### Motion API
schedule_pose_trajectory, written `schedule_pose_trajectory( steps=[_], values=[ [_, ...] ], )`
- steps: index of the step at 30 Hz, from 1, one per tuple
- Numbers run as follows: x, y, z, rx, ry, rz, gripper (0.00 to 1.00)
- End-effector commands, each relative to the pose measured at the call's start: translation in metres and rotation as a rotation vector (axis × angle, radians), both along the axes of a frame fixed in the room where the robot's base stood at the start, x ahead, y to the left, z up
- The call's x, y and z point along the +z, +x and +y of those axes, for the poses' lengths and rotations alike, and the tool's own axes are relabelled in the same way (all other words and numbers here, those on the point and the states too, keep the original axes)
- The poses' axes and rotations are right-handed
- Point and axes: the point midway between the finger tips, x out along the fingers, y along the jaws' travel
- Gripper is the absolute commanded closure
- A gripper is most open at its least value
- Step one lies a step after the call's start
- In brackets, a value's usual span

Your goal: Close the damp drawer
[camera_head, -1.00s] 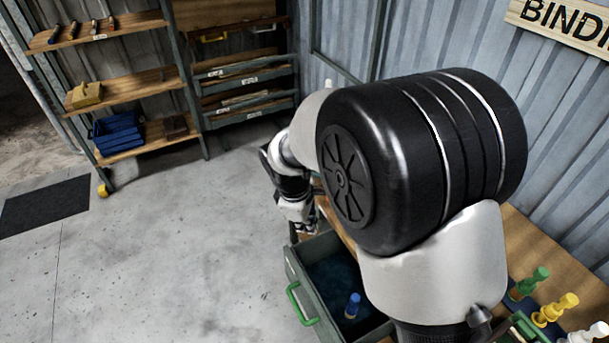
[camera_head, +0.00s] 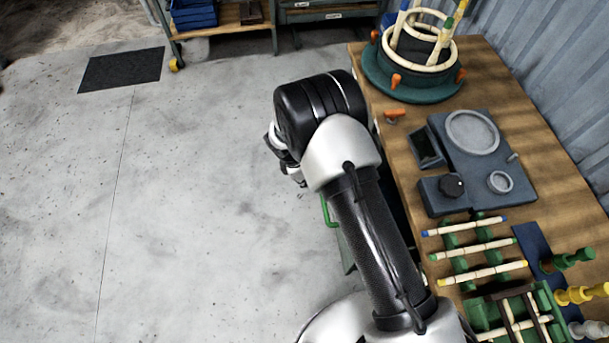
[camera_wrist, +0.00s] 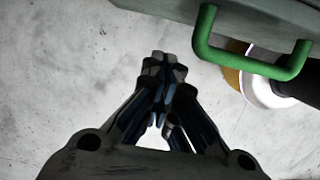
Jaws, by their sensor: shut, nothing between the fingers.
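The damp drawer is under the workbench and is mostly hidden behind my arm in the head view. Its green handle (camera_head: 328,210) and a bit of its grey-green front (camera_head: 348,258) stick out left of the bench edge, so it looks pulled out. In the wrist view the drawer front (camera_wrist: 245,8) crosses the top, with the green handle (camera_wrist: 252,62) at upper right. My gripper (camera_wrist: 163,68) is shut and empty, left of the handle and apart from it. In the head view my gripper is largely hidden behind my wrist.
The workbench (camera_head: 545,130) carries a round green former (camera_head: 415,88) with rattan rings, a grey device (camera_head: 480,150), several rattan sticks on green rests, and coloured pegs at right. Shelves (camera_head: 240,18) stand at the back. The concrete floor (camera_head: 180,210) at left is clear.

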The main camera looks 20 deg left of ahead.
Motion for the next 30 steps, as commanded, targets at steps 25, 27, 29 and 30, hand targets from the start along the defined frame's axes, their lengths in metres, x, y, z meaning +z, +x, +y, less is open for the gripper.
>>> schedule_pose_trajectory(
  steps=[25, 27, 29, 30],
  values=[
    [-0.022, 0.024, -0.039, -0.002, 0.002, -0.001, 1.00],
    [-0.022, 0.025, -0.040, -0.002, 0.001, -0.001, 1.00],
    [-0.022, 0.026, -0.042, -0.003, 0.001, -0.001, 1.00],
    [-0.022, 0.027, -0.043, -0.003, 0.001, -0.001, 1.00]
  ],
)
